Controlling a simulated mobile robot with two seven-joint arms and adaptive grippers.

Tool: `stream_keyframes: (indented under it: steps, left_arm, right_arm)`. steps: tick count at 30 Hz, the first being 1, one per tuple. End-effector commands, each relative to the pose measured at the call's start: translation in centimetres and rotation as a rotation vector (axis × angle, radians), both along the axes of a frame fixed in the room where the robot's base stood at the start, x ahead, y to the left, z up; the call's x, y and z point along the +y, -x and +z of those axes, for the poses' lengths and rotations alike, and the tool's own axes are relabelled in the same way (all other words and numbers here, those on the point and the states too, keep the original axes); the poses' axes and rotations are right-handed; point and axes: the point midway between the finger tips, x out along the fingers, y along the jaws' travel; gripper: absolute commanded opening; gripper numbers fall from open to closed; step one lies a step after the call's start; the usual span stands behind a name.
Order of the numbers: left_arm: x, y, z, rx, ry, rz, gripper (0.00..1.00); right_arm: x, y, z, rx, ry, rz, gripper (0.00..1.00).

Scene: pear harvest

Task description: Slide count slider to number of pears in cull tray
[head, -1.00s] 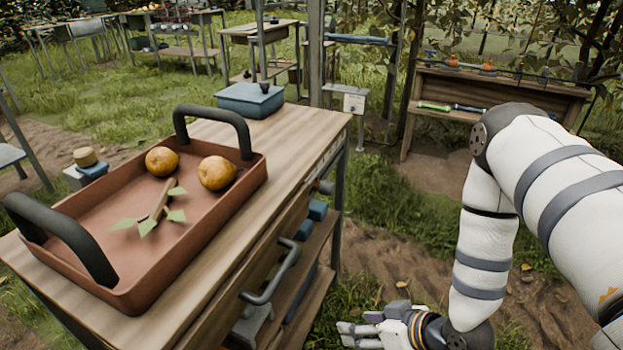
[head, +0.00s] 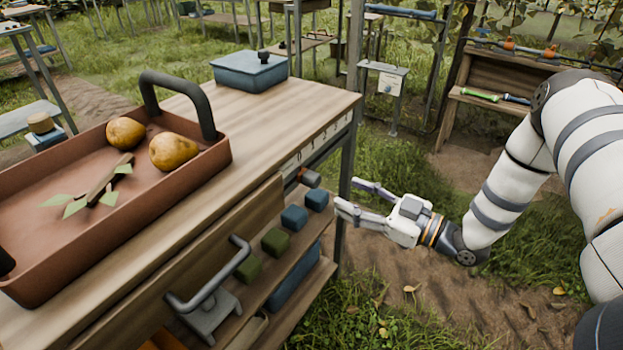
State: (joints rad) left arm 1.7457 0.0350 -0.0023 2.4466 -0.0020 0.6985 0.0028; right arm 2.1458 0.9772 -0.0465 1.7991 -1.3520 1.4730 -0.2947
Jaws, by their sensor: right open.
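The cull tray (head: 165,215) is a reddish-brown tray with dark handles on the wooden bench. Two yellow-orange pears (head: 174,151) (head: 126,133) and a leafy twig (head: 108,180) lie in it. A numbered strip (head: 322,142) runs along the bench's front edge; its digits are too small to read surely. Below it, near the right end, is a dark and reddish-brown knob (head: 309,178), seemingly the count slider. My right gripper (head: 349,194) is open and empty, its fingers pointing left toward the knob, apart from it in the picture. My left gripper is out of view.
A blue lidded box (head: 250,72) stands at the bench's far end. Below the front are a grey drawer handle (head: 215,280) and a shelf with green and blue blocks (head: 294,218). A bench leg (head: 346,170) stands near the right fingers. Grass and dirt lie right of the bench.

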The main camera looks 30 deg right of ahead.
Motion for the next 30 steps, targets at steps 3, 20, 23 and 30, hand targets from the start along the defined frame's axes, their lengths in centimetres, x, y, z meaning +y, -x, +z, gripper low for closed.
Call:
stream_keyframes:
  steps: [3,20,23,30]
  left_arm:
    - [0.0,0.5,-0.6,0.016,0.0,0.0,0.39]
    - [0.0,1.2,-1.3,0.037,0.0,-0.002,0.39]
    - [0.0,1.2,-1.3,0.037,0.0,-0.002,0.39]
    - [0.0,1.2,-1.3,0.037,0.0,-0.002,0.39]
  right_arm:
    - [1.3,-2.8,-0.3,0.004,-0.001,0.002,0.5]
    - [3.9,-9.3,-0.1,0.005,-0.001,-0.001,0.5]
    - [3.9,-9.2,-0.1,0.005,-0.001,-0.001,0.47]
    - [3.8,-9.2,-0.1,0.004,0.0,-0.001,0.0]
